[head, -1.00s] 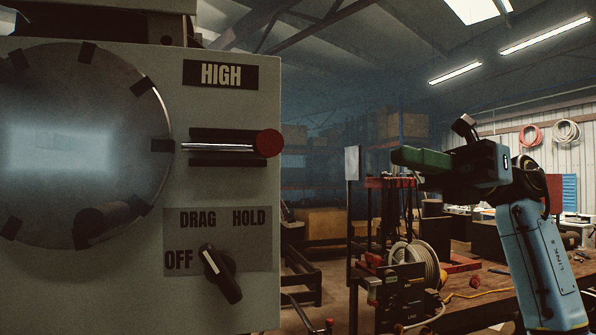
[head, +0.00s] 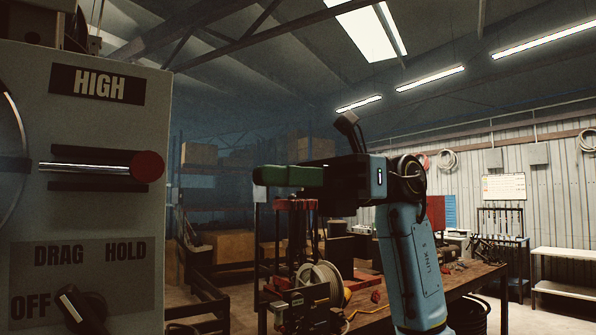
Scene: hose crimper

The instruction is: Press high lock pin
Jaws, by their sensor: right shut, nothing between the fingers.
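The high lock pin (head: 95,167) is a silver rod with a red round knob, lying level in a dark slot on the grey machine panel at the left. A HIGH label (head: 98,85) sits above it. My right gripper (head: 262,176) has green fingers that are shut and empty. It points left toward the panel, at about the knob's height in the picture, with a clear gap to the right of the knob. My left gripper is not in view.
A DRAG/HOLD/OFF switch (head: 80,308) is below the pin. Behind my right arm stands a workbench (head: 470,283) with a cable reel (head: 318,288) and red-topped equipment. Shelves with boxes are at the back. A white rack (head: 563,258) is at the right.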

